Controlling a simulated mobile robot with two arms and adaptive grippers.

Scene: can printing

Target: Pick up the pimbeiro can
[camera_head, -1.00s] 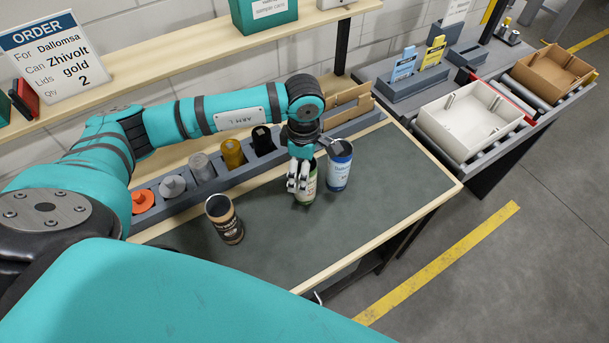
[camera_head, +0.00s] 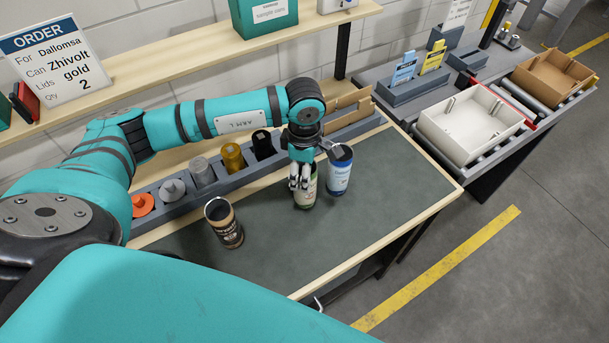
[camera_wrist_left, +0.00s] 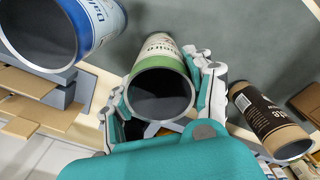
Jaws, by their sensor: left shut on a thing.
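My left gripper (camera_head: 300,180) is shut on a green and white can (camera_head: 306,197), its fingers on either side of the can's body. In the left wrist view this can (camera_wrist_left: 158,92) is upright between the fingers, open at the top and dark inside; only part of its label name shows. I cannot tell whether its base touches the mat. A blue and white can (camera_head: 339,174) stands close to its right. A black and brown can (camera_head: 224,225) stands apart to the left. My right gripper is not in view.
A dark mat (camera_head: 370,215) covers the table, clear at front and right. A grey rack (camera_head: 212,187) behind holds orange, grey, gold and black pieces. A white tray (camera_head: 470,125) and a brown box (camera_head: 553,75) sit on rollers at right. An order sign (camera_head: 55,62) stands at left.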

